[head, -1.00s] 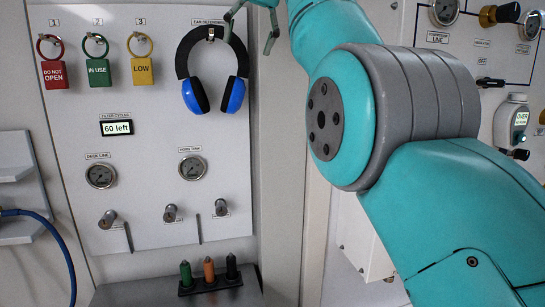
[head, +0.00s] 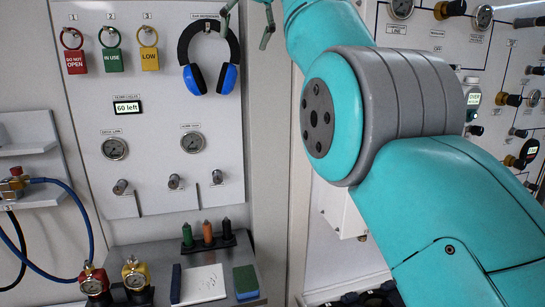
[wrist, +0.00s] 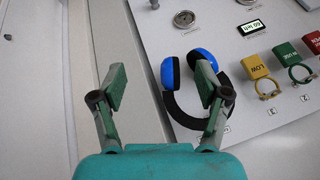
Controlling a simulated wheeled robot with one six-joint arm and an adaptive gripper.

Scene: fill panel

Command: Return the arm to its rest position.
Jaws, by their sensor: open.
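My teal arm crosses the right half of the head view, bent at a large grey and teal joint. My gripper (head: 247,27) shows only in part at the top edge, in front of the panel. In the wrist view my gripper (wrist: 160,84) has its two fingers wide apart with nothing between them. Blue and black ear defenders (head: 228,78) hang on a hook of the panel; in the wrist view the ear defenders (wrist: 168,73) show behind the right finger, apart from my grip.
The left panel (head: 160,178) carries red (head: 76,61), green (head: 113,60) and yellow (head: 150,58) tags, a display and gauges. Below, a bench holds red (head: 94,281) and yellow (head: 136,276) regulators, markers, a pad and a sponge. A valve panel stands at right.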

